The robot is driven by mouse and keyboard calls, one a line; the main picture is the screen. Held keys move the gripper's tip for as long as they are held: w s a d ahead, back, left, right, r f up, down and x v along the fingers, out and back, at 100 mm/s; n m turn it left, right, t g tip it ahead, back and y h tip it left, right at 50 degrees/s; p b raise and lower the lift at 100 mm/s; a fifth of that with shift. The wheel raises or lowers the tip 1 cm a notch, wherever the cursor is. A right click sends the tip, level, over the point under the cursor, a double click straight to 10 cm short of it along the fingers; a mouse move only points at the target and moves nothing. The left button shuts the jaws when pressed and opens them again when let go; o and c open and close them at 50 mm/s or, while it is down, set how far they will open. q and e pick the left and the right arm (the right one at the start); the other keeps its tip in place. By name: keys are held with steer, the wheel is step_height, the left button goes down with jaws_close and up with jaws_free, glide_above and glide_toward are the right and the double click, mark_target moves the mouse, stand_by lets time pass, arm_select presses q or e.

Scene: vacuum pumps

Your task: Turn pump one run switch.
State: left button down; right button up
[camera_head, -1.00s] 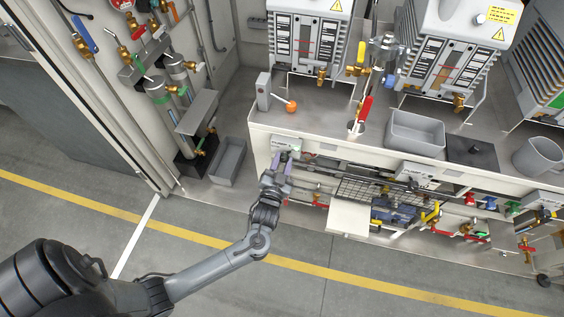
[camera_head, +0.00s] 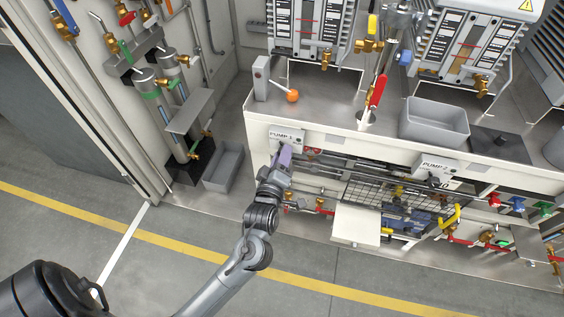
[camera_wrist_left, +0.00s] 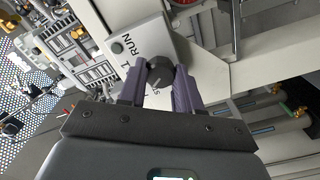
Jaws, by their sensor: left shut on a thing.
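The pump one switch box (camera_head: 287,135) is a pale panel marked "PUMP 1" on the front of the bench, at its left end. In the left wrist view the panel (camera_wrist_left: 137,42) shows "RUN" lettering and a dark round knob (camera_wrist_left: 160,73). My left gripper (camera_head: 284,157) is at the panel, and its purple fingers also show in the left wrist view (camera_wrist_left: 158,88). The fingers are shut on the knob, one on each side. Part of the lettering below the knob is hidden by the fingers. My right gripper is not in view.
The "PUMP 2" box (camera_head: 433,166) is farther right on the bench front. An orange-knobbed lever (camera_head: 292,96) and a grey tray (camera_head: 436,121) are on the bench top. A pale shelf (camera_head: 357,226) sticks out at lower right. Open floor lies in front.

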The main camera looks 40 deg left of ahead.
arm_select(q)
steer(key=shift+f+n, duration=0.2)
steer(key=shift+n, duration=0.9)
steer(key=c, duration=0.7)
jaws_free()
steer(key=shift+r, duration=0.2)
steer(key=shift+c, duration=0.2)
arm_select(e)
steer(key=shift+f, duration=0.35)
arm_select(q)
steer(key=shift+s+d, duration=0.15)
steer(key=shift+s, duration=0.1)
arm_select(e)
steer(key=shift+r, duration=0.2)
arm_select(q)
steer(key=shift+s+d+p, duration=0.35)
steer(key=shift+s+p, duration=0.2)
steer(key=shift+s, duration=0.1)
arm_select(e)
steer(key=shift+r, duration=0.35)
